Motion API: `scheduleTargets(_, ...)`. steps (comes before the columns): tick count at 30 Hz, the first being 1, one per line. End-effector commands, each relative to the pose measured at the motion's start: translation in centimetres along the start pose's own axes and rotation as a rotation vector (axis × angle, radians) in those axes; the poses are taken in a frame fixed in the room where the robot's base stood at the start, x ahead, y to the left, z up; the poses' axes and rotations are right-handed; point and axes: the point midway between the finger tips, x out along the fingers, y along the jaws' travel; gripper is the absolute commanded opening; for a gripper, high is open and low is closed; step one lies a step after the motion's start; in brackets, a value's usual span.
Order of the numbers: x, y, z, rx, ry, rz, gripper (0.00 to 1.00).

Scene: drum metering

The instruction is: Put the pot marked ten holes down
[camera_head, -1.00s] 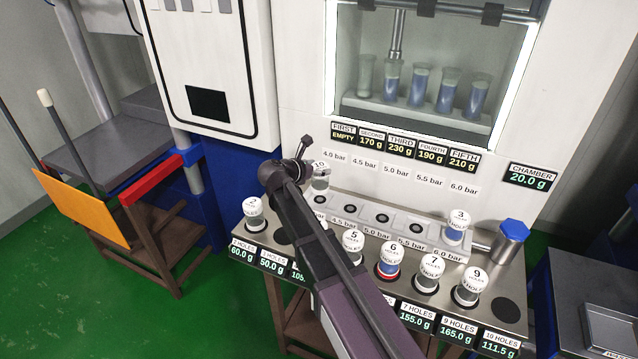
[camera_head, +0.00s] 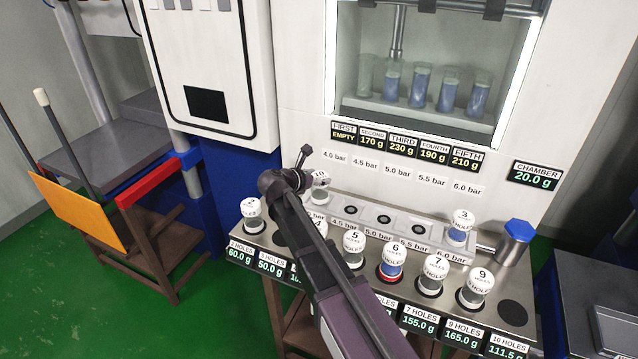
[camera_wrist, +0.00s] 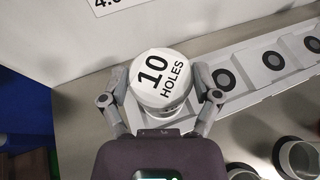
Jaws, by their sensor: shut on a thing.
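The white-lidded pot marked 10 HOLES (camera_wrist: 158,76) is between the fingers of my gripper (camera_wrist: 160,98), which is shut on it. In the head view the pot (camera_head: 319,188) is upright at the left end of the raised metal rail (camera_head: 335,222), at the 4.0 bar place, and covers the seat there. I cannot tell whether its base touches the rail. Three bare seats, the nearest one (camera_head: 351,210), lie to its right. The pot marked 3 (camera_head: 461,227) stands at the rail's right end.
A front row holds several pots, among them 2 (camera_head: 252,214), 5 (camera_head: 354,246), 6 (camera_head: 391,262), 7 (camera_head: 433,274) and 9 (camera_head: 475,288). A bare dark disc (camera_head: 512,312) lies at the right, by the 10 HOLES label. A blue-capped metal cylinder (camera_head: 514,243) stands at the rail's right.

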Motion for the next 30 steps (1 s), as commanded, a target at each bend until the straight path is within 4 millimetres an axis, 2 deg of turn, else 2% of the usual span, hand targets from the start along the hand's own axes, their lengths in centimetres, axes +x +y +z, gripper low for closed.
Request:
scheduleTargets(17,0.30,-0.01,-0.69,0.000,-0.001,0.000,0.21)
scheduleTargets(18,0.30,-0.01,-0.71,0.000,0.000,0.000,0.83)
scheduleTargets(20,0.27,-0.01,-0.62,0.000,0.000,0.000,1.00)
scheduleTargets(30,0.28,-0.02,-0.62,0.000,0.000,0.000,1.00)
